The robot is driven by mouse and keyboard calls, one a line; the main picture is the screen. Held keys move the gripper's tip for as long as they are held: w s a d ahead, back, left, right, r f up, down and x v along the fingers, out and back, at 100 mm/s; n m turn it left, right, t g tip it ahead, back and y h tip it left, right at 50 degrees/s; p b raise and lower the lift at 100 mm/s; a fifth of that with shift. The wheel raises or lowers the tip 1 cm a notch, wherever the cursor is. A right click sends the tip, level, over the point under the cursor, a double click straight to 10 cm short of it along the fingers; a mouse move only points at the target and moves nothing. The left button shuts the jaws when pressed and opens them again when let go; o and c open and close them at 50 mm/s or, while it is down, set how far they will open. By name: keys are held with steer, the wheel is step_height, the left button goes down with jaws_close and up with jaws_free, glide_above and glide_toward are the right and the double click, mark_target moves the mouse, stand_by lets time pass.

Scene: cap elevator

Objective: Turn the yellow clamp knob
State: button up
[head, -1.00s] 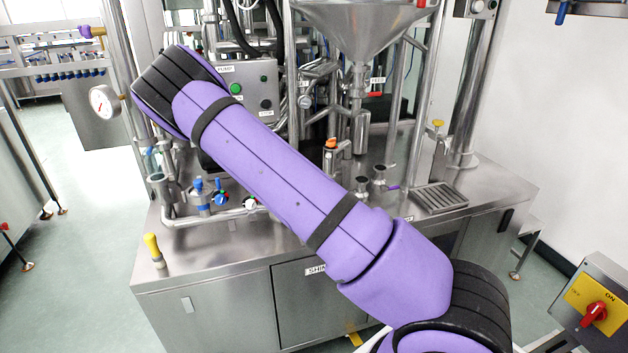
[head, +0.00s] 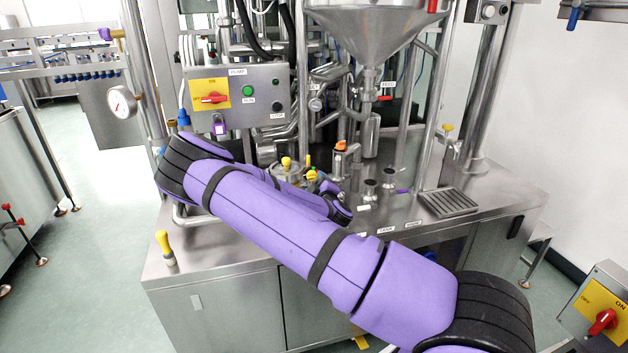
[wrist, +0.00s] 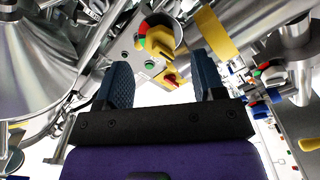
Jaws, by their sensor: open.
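My gripper (wrist: 163,78) is open in the wrist view, with two dark blue fingers spread apart and nothing held between them. In the head view, a yellow knob (head: 447,128) sits on a fitting at the right post. Another yellow knob (head: 286,161) stands behind my forearm, near the middle of the machine. I cannot tell which of these is the clamp knob. My fingers cannot be made out in the head view.
A yellow-topped handle (head: 162,242) stands at the worktop's front left corner. The control box (head: 265,95) and steel funnel (head: 365,30) rise behind my arm. A grated tray (head: 448,202) lies at the right. Pipes crowd the middle.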

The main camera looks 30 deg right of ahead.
mark_target(314, 178)
steer(key=shift+x, duration=1.9)
steer(key=shift+c, duration=0.3)
steer(key=c, duration=0.9)
